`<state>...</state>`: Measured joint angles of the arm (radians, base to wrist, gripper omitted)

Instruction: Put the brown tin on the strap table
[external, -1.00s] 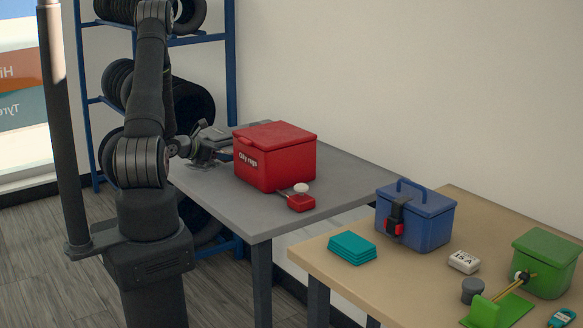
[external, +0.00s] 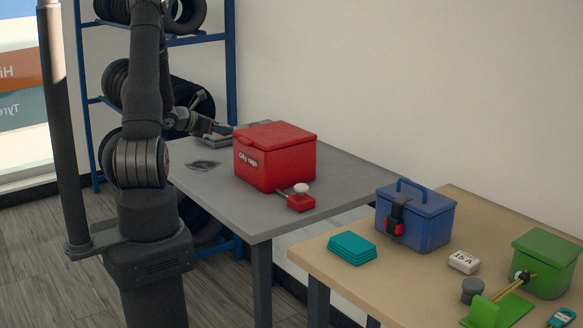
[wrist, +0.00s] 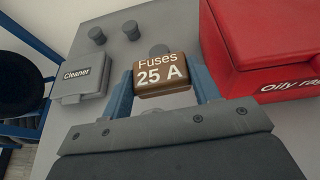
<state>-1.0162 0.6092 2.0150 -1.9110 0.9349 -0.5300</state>
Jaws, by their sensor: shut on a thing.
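The brown tin (wrist: 161,75), labelled "Fuses 25 A", sits between the two blue fingers of my gripper (wrist: 163,88) in the wrist view. My gripper is shut on it. In the external view my gripper (external: 222,130) is over the back left of the grey table (external: 235,215), left of the red box; the tin cannot be made out there. The tan table (external: 335,280) stands at the front right and bears a blue box (external: 428,222) with a black strap (external: 397,213) and red buckle.
A red "Oily rags" box (external: 275,157) stands close right of my gripper. A grey "Cleaner" box (wrist: 82,85) and dark knobs stand nearby. The tan table also holds teal cloths (external: 352,247), a white "15 A" tin (external: 464,262) and a green box (external: 548,263).

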